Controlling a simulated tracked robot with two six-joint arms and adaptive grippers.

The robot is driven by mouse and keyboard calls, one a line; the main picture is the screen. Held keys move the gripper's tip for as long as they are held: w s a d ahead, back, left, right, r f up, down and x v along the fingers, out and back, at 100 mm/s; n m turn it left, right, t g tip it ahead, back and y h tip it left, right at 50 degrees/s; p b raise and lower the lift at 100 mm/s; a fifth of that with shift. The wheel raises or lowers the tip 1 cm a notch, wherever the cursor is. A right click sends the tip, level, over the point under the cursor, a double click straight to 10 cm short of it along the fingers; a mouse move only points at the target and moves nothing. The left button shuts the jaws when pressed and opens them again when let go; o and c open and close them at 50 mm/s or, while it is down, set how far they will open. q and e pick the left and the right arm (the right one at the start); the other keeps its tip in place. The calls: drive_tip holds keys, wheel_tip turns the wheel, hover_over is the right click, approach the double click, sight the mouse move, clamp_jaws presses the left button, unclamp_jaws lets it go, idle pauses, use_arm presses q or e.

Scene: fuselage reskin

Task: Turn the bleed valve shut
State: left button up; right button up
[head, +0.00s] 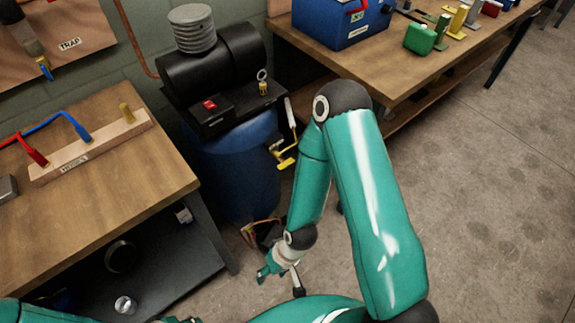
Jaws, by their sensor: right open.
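A blue compressor tank (235,165) stands between the two benches, with a black motor and pump on top. A yellow lever fitting (285,156) sticks out from its right side, beside a pale handle. A small brass fitting with a ring (262,85) stands on the top right. I cannot tell for sure which of these is the bleed valve. My right gripper (262,275) is open, low in front of the tank's base, and looks empty and apart from these fittings. My left gripper is not in view; only teal arm parts show at the bottom left.
A left bench (100,215) holds a wooden rack (90,147) with red, blue and brass pieces. A right bench (390,75) carries a blue box (335,22) and several coloured items. Wires (252,232) lie near the tank's foot. The concrete floor at right is clear.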

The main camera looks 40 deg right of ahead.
drive_tip(key=o, duration=0.5)
drive_tip(key=w+d+f+t+b, duration=0.1)
drive_tip(key=w+b, duration=0.1)
drive_tip(key=w+d+f+t+b, duration=0.1)
drive_tip(key=d+f+b, duration=0.1)
drive_tip(key=w+d+f+t+b, duration=0.1)
drive_tip(key=w, duration=0.1)
drive_tip(key=shift+w+d+f+b, duration=0.15)
drive_tip(key=shift+w+d+b, duration=0.15)
drive_tip(key=shift+d+b, duration=0.1)
drive_tip(key=n+t+h+b, duration=0.3)
drive_tip(key=t+b, duration=1.1)
drive_tip(key=b, duration=0.5)
approach(284, 162)
drive_tip(key=w, duration=0.8)
drive_tip(key=shift+a+f, duration=0.15)
drive_tip(key=shift+f, duration=0.1)
drive_tip(key=c, duration=1.1)
